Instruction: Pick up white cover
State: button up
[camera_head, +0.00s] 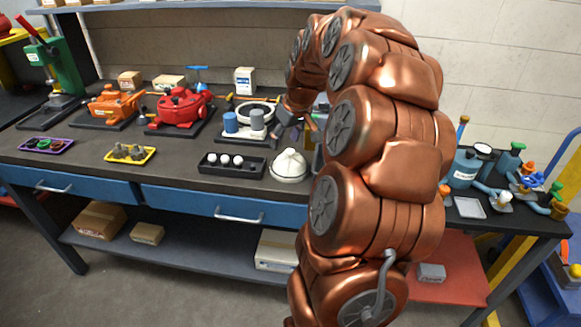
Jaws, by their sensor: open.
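The white cover (289,166) is a rounded, dome-like piece on the front part of the dark bench top, right of a black tray with white round pieces. My gripper (281,126) is at the end of my copper-coloured arm, above and behind the cover and near a motor base with blue and grey cylinders. It is open and looks empty, small and partly dark in this view. It is apart from the cover as far as I can see. My arm hides the bench to the right of the cover.
The black tray (231,173), a yellow tray (130,163) and a purple tray (46,153) line the bench front. A red motor (180,106), an orange motor (109,103) and a blue cylinder (230,122) stand behind. Blue valves and pipes (465,168) are at right.

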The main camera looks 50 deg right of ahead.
aim_at(292, 151)
jog(key=d, duration=0.2)
jog(key=d+f, duration=0.1)
jog(key=shift+d, duration=0.4)
jog(key=shift+p+x, duration=0.35)
jog(key=shift+x, duration=0.6)
jog(key=x, duration=0.1)
jog(key=p+x, duration=0.1)
jog(key=x, duration=0.1)
jog(key=p+x, duration=0.1)
jog(key=shift+s+d+f, duration=0.2)
jog(key=shift+s+f, duration=0.05)
jog(key=shift+w+f, duration=0.25)
jog(key=shift+f, duration=0.15)
grip_shut()
